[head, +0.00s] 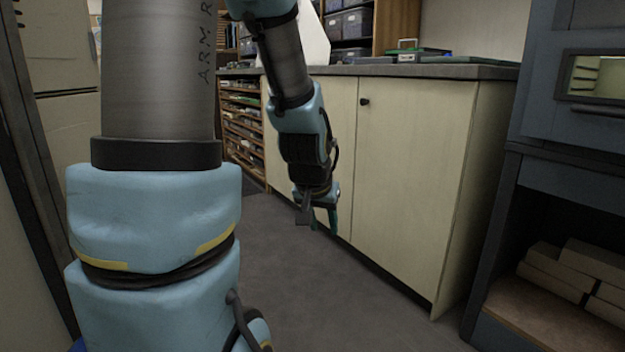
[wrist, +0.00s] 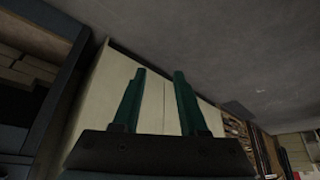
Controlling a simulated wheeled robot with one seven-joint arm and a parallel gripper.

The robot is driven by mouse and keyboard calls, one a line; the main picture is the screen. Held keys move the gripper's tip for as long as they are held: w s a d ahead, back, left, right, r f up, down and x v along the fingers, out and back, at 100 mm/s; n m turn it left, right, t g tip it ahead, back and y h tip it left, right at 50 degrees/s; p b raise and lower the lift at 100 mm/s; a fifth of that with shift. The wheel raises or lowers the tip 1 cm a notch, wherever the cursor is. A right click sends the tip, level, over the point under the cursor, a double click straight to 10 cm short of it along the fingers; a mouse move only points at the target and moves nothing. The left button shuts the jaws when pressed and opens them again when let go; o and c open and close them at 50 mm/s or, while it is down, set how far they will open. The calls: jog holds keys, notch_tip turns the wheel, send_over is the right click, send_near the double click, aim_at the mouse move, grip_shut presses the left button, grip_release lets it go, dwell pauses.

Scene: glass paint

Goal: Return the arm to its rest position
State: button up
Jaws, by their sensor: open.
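My gripper (head: 325,218) hangs at the end of my blue and grey arm in the head view, in front of the cream cabinet and above the grey floor. In the wrist view my gripper (wrist: 160,75) shows two green fingers standing apart, with nothing between them. The gripper is open and empty. In the head view the lower part of the arm is small and partly dark, and my own near arm links cover much of the left side.
The cream cabinet (head: 410,170) with a grey worktop (head: 430,71) stands behind my gripper. A dark blue cabinet (head: 545,180) with an open lower shelf is at the right. A wooden rack (head: 243,125) stands at the left. The grey floor (head: 320,300) is clear.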

jog(key=s+a+f+n+g+y, duration=0.2)
jog(key=s+a+g, duration=0.1)
jog(key=s+a, duration=0.55)
notch_tip(320, 180, up, 30)
jog(key=p, duration=3)
jog(key=shift+a+n+g+p, duration=0.2)
jog(key=shift+n+g+p, duration=0.1)
jog(key=shift+p, duration=0.1)
